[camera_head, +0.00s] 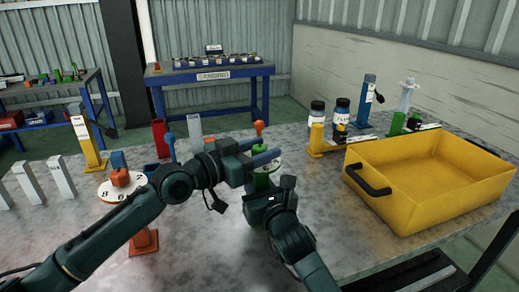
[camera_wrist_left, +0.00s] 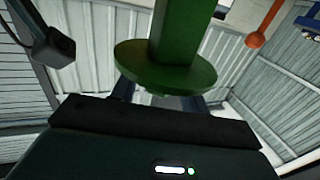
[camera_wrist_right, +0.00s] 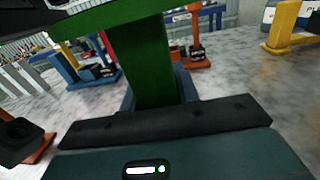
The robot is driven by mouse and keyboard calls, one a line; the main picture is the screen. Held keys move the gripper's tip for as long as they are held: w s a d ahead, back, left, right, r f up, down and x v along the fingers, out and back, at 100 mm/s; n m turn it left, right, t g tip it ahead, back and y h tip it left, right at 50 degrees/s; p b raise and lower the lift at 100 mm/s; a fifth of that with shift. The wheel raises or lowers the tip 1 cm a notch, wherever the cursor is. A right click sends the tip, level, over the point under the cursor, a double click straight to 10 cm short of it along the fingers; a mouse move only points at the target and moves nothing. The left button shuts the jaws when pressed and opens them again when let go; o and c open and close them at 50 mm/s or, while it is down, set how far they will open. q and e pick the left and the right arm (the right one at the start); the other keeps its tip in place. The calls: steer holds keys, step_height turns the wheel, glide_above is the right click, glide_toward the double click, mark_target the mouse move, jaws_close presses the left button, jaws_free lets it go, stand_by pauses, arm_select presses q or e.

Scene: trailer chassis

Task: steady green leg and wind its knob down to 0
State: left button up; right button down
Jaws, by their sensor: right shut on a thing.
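The green leg (camera_head: 262,180) stands near the table's front middle, partly hidden by my grippers. My right gripper (camera_head: 264,190) is shut on its green post, which rises between the fingers in the right wrist view (camera_wrist_right: 150,65). My left gripper (camera_head: 264,152) is above it, its two blue fingers apart beside the leg's top. A bit of white dial shows behind the fingers; its number is unreadable. An orange knob (camera_head: 259,126) stands just above the left fingers. The left wrist view shows a green post with a round green flange (camera_wrist_left: 165,65) close ahead and an orange ball (camera_wrist_left: 255,40) at upper right.
An orange leg with a numbered white dial (camera_head: 122,190) stands left, under my left arm. A yellow crate (camera_head: 430,185) fills the right side. Bottles, a yellow leg and another green leg (camera_head: 398,122) stand behind it. White posts (camera_head: 62,178) stand at far left.

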arm_select(q)
steer(key=c, duration=0.8)
steer(key=shift+o, duration=0.2)
steer(key=shift+s+d+f+n+t+y, duration=0.15)
steer(key=shift+d+n+t+y, duration=0.1)
steer(key=shift+n+t+y, duration=0.2)
steer(key=shift+a+n+t+y, duration=0.15)
steer(key=shift+n+t+y, duration=0.2)
steer(key=shift+t, duration=0.2)
steer(key=o, duration=1)
steer(key=shift+a, duration=0.1)
steer(key=shift+c, duration=0.2)
steer(key=v, duration=1.1)
steer(key=shift+s+a, duration=0.2)
steer(key=shift+a, duration=0.15)
